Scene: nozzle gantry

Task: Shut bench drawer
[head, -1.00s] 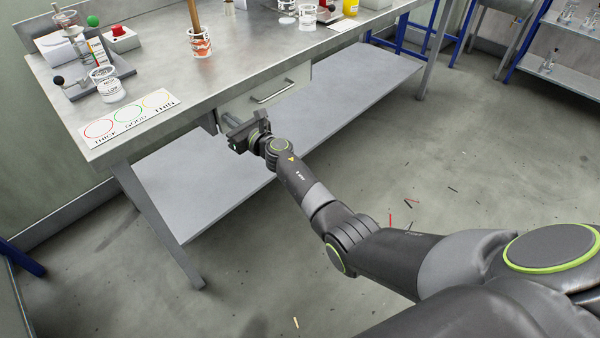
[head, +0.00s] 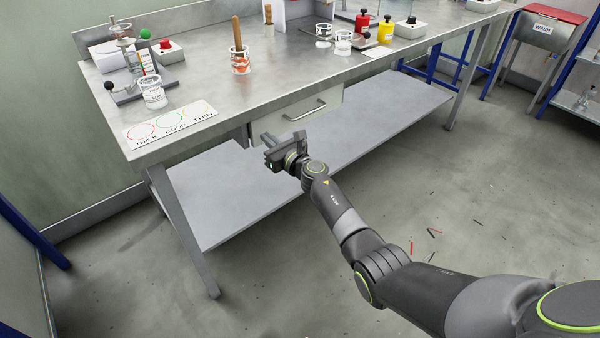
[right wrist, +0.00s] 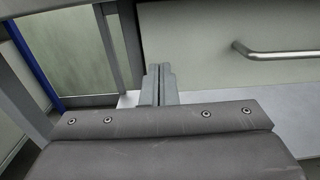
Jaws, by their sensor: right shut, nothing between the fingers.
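The bench drawer (head: 325,114) is under the front edge of the metal bench, a pale front with a bar handle (head: 304,111). Its front seems to stand out a little from the bench frame; how far I cannot tell. In the right wrist view, the drawer front (right wrist: 195,70) fills the upper right, with the handle (right wrist: 275,52) at right. My right gripper (head: 267,138) is shut and empty by the drawer's lower left part, left of and below the handle. Its fingertips (right wrist: 160,70) overlap the front's left part in the wrist view; contact is unclear. My left gripper is out of view.
The benchtop holds a colour card (head: 168,125), a white cup (head: 153,94), a jar with a wooden handle (head: 240,62) and red and yellow bottles (head: 386,30). A lower shelf (head: 225,205) and bench leg (head: 185,235) are below.

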